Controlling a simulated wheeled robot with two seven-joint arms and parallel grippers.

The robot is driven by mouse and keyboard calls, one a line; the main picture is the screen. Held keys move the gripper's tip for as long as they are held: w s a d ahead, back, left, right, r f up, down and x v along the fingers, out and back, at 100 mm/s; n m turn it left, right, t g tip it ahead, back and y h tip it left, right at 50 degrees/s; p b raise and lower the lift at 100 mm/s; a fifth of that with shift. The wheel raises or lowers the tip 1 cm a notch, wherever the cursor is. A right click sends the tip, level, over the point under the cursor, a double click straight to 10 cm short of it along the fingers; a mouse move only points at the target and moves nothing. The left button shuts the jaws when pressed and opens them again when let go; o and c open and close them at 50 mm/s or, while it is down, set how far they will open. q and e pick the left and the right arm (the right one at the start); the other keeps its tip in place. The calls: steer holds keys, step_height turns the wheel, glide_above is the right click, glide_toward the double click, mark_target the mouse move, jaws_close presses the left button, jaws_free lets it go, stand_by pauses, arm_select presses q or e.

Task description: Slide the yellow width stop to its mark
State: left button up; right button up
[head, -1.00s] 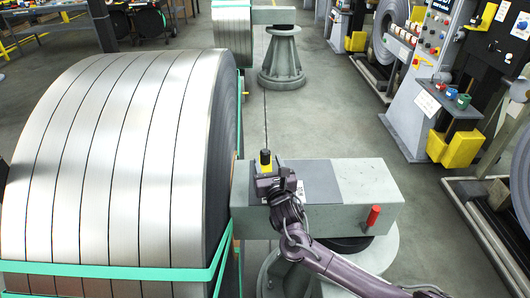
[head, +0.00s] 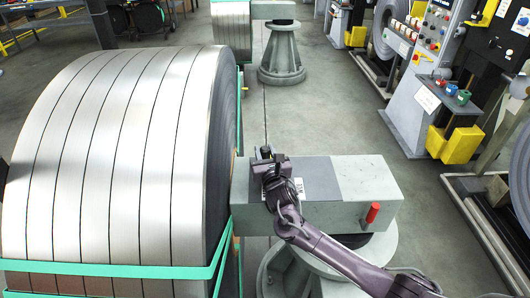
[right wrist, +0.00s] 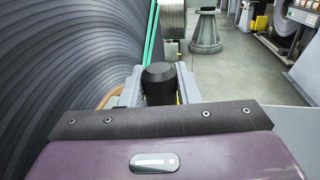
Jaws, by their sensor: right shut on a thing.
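The yellow width stop has a black knob (head: 265,151) on top and stands at the coil-side end of the grey block (head: 365,182). My right gripper (head: 268,164) is shut on the stop and covers most of its yellow body in the head view. In the right wrist view the black knob (right wrist: 158,85) shows between the grey fingers, with a thin sliver of yellow to its right. The mark cannot be made out. My left gripper is out of view.
A large steel strip coil (head: 110,150) with green bands (head: 100,270) stands close left of the block. A red handle (head: 372,212) sticks out of the block's front side. A control console (head: 425,90) stands at the right, beyond open floor.

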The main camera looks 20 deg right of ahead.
jaws_close()
steer(key=shift+s+d, duration=0.1)
steer(key=shift+d, duration=0.25)
steer(key=s+d+p, duration=0.1)
steer(key=d, duration=0.5)
steer(key=s+d+p, duration=0.1)
steer(key=d, duration=0.2)
steer(key=shift+s+p, duration=0.35)
steer(key=o, duration=1)
jaws_free()
steer(key=shift+o, duration=0.2)
steer(key=s, duration=0.2)
steer(key=s+b, duration=0.1)
steer(key=s, duration=0.4)
steer(key=shift+s+a+b, duration=0.3)
steer(key=shift+s+a, duration=0.05)
steer(key=shift+s, duration=0.05)
